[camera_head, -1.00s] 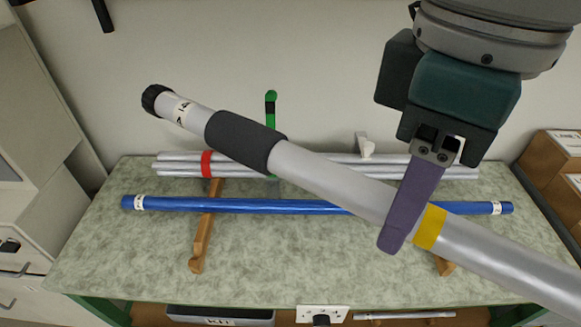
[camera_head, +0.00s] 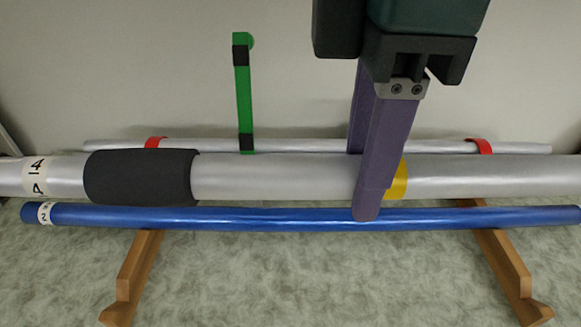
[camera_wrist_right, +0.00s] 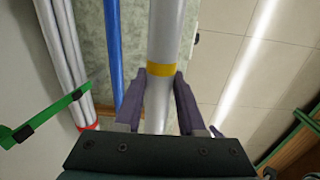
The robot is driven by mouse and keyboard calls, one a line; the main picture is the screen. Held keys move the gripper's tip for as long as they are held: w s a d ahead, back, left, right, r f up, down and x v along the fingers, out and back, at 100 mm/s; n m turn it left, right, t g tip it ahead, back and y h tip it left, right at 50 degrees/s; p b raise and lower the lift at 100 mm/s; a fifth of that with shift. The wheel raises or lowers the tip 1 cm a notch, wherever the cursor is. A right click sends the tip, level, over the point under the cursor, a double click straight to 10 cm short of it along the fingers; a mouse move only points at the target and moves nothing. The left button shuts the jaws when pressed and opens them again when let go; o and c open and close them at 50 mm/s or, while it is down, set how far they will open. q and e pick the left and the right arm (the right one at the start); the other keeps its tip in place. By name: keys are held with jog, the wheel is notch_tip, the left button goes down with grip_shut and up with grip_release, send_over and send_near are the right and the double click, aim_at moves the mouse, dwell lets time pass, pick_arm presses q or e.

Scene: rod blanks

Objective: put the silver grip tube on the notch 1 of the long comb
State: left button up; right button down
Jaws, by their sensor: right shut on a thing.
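The silver grip tube (camera_head: 270,177) lies nearly level across the head view, with a black foam sleeve (camera_head: 140,177), a label reading 14 at its left and a yellow band. Both its ends are outside this view. My right gripper (camera_head: 361,185) is shut on it just left of the yellow band. The wrist view shows the tube (camera_wrist_right: 166,30) between the two purple fingers (camera_wrist_right: 159,100). Two wooden arms (camera_head: 138,268) reach forward under a blue tube; they may belong to the long comb. Their notches are mostly hidden. My left gripper is not in view.
The blue tube (camera_head: 300,218) lies just in front of the held tube in the picture. A thinner silver tube with red bands (camera_head: 484,146) lies behind. A green upright (camera_head: 244,95) with black bands stands by the wall.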

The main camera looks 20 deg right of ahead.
jog(key=shift+s+f+b, duration=0.15)
jog(key=shift+f+b, duration=0.95)
jog(key=shift+f, duration=3.85)
jog(key=shift+s+f+b, duration=0.1)
jog(key=shift+f+b, duration=0.95)
jog(key=shift+f, duration=3.9)
jog(key=shift+f, duration=0.45)
jog(key=c, duration=0.5)
grip_release()
jog(key=shift+r, duration=0.1)
